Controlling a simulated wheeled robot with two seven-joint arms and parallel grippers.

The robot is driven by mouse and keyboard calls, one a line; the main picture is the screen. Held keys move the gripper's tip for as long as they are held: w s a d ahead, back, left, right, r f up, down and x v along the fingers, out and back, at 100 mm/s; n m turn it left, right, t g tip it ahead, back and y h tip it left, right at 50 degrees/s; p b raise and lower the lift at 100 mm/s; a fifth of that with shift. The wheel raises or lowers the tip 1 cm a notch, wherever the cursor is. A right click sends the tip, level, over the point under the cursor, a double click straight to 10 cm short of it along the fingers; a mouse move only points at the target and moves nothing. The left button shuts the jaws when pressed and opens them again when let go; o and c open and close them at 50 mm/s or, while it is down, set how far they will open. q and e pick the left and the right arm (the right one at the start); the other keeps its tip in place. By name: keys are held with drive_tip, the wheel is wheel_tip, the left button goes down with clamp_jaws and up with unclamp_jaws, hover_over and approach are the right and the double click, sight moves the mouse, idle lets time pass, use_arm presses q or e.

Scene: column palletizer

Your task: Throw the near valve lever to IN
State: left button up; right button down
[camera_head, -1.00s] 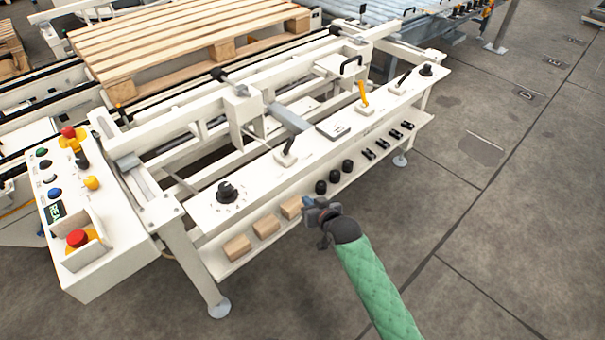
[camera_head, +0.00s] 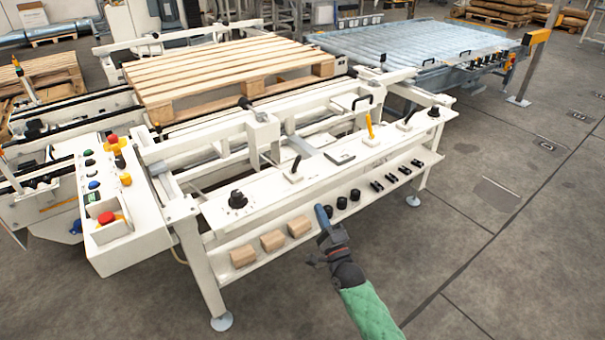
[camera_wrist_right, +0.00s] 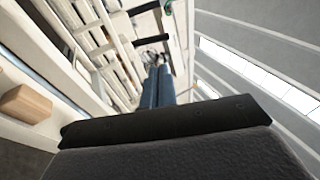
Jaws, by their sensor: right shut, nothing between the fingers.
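A black valve lever (camera_head: 296,164) stands on the white panel (camera_head: 262,194), right of the round black knob (camera_head: 238,200). Another black lever (camera_head: 411,115) and a yellow lever (camera_head: 369,126) stand farther along the panel. I cannot read markings at the levers. My right gripper (camera_head: 322,212) is in front of the panel's front edge, below and to the right of the nearer black lever and apart from it. Its blue fingers are shut and empty; they also show in the right wrist view (camera_wrist_right: 157,88). My left gripper is out of view.
Wooden blocks (camera_head: 272,240) and several black knobs (camera_head: 342,203) sit on the lower shelf near my right gripper. A control box with red buttons (camera_head: 107,218) is at the left. A wooden pallet (camera_head: 225,68) lies behind.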

drive_tip(key=shift+f, duration=0.1)
idle(0.3)
drive_tip(key=p, duration=0.1)
approach(298, 163)
drive_tip(key=x, duration=0.5)
drive_tip(key=shift+x, duration=0.9)
drive_tip(key=shift+p, duration=0.4)
